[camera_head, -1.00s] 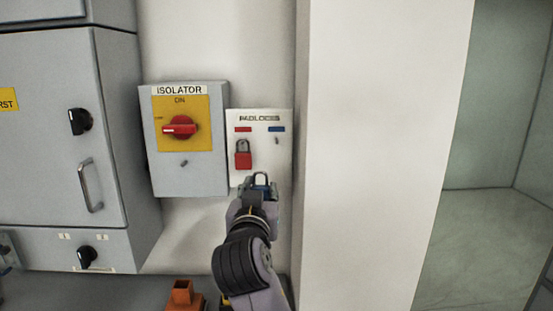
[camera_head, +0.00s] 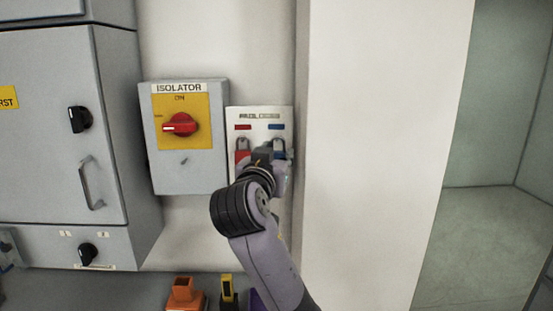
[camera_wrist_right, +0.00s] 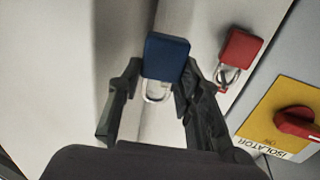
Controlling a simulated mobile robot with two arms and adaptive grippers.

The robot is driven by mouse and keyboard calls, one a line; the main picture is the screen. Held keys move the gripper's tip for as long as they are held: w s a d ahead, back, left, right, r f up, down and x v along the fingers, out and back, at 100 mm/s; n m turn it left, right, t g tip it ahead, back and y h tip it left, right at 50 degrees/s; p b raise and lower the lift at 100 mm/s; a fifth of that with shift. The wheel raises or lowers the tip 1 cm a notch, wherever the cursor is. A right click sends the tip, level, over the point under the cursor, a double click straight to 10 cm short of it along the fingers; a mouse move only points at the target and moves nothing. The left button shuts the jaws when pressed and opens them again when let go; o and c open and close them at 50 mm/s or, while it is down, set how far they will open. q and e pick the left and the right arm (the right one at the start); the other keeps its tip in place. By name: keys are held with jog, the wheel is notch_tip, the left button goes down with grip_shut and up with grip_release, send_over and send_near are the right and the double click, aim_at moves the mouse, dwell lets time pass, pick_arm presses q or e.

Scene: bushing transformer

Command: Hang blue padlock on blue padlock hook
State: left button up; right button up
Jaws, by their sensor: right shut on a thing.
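My right gripper (camera_head: 272,156) is in front of the white padlock board (camera_head: 259,123). It is shut on the blue padlock (camera_wrist_right: 167,56), which sits between the two fingers (camera_wrist_right: 161,78) in the right wrist view. In the head view the padlock's shackle (camera_head: 279,145) points up, just below the blue label (camera_head: 276,127), at the place of the blue padlock hook. The hook itself does not show clearly, and I cannot tell whether the shackle is around it or in front of it. My left gripper is not in view.
A red padlock (camera_head: 242,156) hangs on the board close to the left of my gripper. The isolator box (camera_head: 218,135) with its red knob (camera_head: 180,125) stands further left. A white wall edge (camera_head: 303,150) is close on the right. Orange and yellow-black items (camera_head: 183,292) are below.

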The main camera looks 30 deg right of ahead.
aim_at(279, 147)
jog(key=shift+w+d+f+b, duration=0.2)
jog(key=shift+w+d, duration=0.35)
jog(key=shift+w, duration=0.4)
jog(key=shift+w+d+f+b, duration=0.15)
jog(key=shift+w+d+f, duration=0.1)
jog(key=shift+w+d, duration=0.5)
jog(key=shift+w+d+f+b, duration=0.15)
jog(key=shift+w+d+f, duration=0.2)
jog(key=shift+w, duration=0.75)
jog(key=shift+r, duration=0.1)
jog(key=o, duration=1.3)
jog(key=shift+c, duration=0.2)
jog(key=shift+s, duration=0.1)
